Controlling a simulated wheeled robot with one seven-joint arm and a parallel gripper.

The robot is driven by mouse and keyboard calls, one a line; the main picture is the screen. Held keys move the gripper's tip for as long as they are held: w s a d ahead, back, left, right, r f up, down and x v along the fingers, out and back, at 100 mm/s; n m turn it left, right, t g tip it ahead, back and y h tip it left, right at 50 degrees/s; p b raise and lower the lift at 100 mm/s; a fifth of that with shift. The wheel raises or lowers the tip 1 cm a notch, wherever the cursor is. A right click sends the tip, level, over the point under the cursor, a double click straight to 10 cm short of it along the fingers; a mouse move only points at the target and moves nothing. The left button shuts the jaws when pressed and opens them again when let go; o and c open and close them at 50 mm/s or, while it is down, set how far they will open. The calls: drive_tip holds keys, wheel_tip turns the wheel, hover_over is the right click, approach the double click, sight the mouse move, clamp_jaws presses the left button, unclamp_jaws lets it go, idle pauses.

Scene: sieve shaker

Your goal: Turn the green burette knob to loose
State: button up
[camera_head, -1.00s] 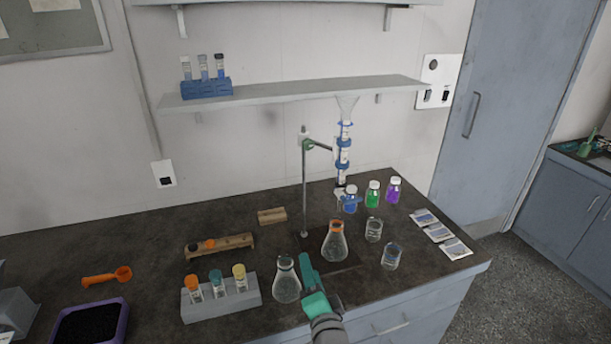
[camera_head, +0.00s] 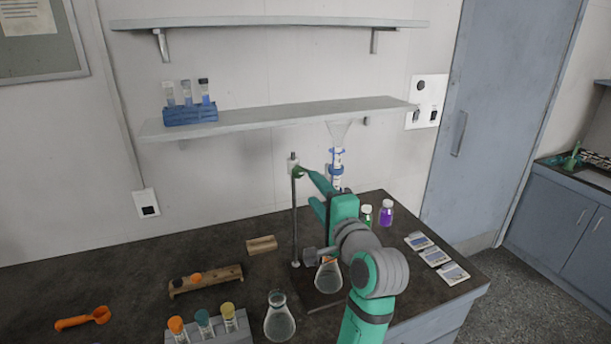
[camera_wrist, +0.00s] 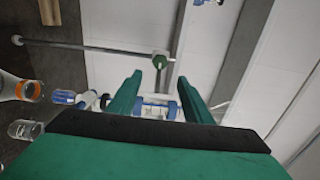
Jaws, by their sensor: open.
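The green knob (camera_head: 298,171) sits on the clamp at the top of the stand rod (camera_head: 295,220), left of the burette (camera_head: 337,160). The burette has blue and white parts and a clear funnel top. My gripper (camera_head: 313,187) is open and level with the clamp, in front of the burette. In the wrist view, the green knob (camera_wrist: 160,61) shows just beyond the gap between the fingertips (camera_wrist: 160,77), apart from them. Blue and white burette parts (camera_wrist: 150,106) show between the fingers. My arm hides the lower burette in the head view.
An orange-banded flask (camera_head: 328,276) stands on the stand base below my arm. A clear flask (camera_head: 279,318), a vial rack (camera_head: 240,337) and a wooden block (camera_head: 261,245) are to the left. Green and purple bottles (camera_head: 386,212) stand right. A shelf (camera_head: 270,118) is above.

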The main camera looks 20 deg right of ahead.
sight(300, 174)
drive_tip(key=w, duration=0.5)
drive_tip(key=w+a, duration=0.1)
drive_tip(key=w, duration=0.2)
drive_tip(key=shift+w, duration=0.5)
